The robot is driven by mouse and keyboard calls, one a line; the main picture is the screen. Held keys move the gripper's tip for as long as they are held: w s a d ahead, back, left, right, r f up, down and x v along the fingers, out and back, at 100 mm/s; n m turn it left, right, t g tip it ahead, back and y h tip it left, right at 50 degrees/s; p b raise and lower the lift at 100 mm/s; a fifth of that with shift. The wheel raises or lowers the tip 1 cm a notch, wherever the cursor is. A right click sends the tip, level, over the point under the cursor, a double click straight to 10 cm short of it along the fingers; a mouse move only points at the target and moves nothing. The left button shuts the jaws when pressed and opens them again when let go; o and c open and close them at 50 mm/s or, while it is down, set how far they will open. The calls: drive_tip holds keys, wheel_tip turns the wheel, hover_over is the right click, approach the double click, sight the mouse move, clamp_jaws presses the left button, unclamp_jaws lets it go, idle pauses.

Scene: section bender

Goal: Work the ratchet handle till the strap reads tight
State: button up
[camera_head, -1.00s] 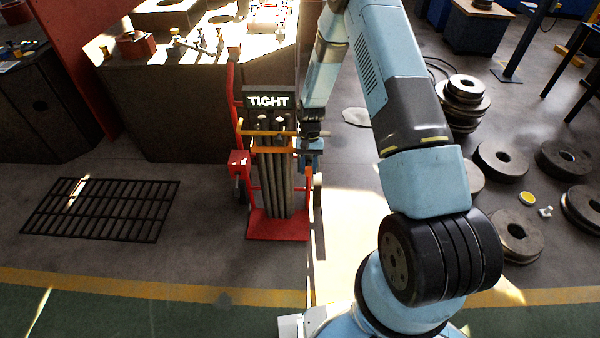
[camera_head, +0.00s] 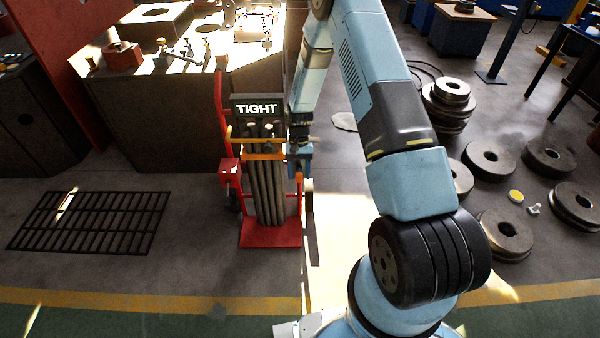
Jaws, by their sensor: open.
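A red hand trolley (camera_head: 270,235) stands upright left of my arm, holding a bundle of long grey bars (camera_head: 265,200). An orange strap (camera_head: 262,157) runs across the bars. A dark sign (camera_head: 257,108) above them reads TIGHT in white letters. A red box (camera_head: 229,172) sits at the trolley's left side. My gripper (camera_head: 300,170) hangs pointing down at the trolley's right side, close to the strap's right end. It is open; its fingers are small and partly unclear. I cannot clearly make out the ratchet handle or tell whether the gripper touches anything.
A dark workbench (camera_head: 160,120) with tools on top stands behind the trolley. A black floor grate (camera_head: 90,222) lies at left. Several heavy round rollers (camera_head: 490,160) lie on the floor at right. Open floor lies in front of the trolley, up to a yellow line (camera_head: 150,305).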

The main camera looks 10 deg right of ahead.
drive_tip(key=v, duration=1.3)
drive_tip(key=shift+w+r, duration=0.15)
drive_tip(key=shift+r, duration=0.05)
drive_tip(key=shift+d, duration=0.1)
wheel_tip(320, 180, up, 15)
drive_tip(key=t, duration=0.2)
hover_over(299, 170)
drive_tip(key=s+d, duration=0.2)
drive_tip(key=s, duration=0.1)
drive_tip(key=s+d+r+n+t, duration=0.15)
drive_tip(key=s+r, duration=0.25)
drive_tip(key=r, duration=0.4)
drive_tip(key=s+d+r+t, duration=0.1)
drive_tip(key=s+r+t, duration=0.1)
drive_tip(key=s+r, duration=0.35)
drive_tip(key=s+d+r+t, duration=0.1)
drive_tip(key=s+r+t, duration=0.1)
drive_tip(key=s+r, duration=0.4)
drive_tip(key=s+d+r+t, duration=0.1)
drive_tip(key=s+r, duration=0.5)
drive_tip(key=s, duration=1)
drive_tip(key=shift+s+d+n+t+h, duration=0.25)
drive_tip(key=shift+n+t+h, duration=0.15)
drive_tip(key=shift+t, duration=0.45)
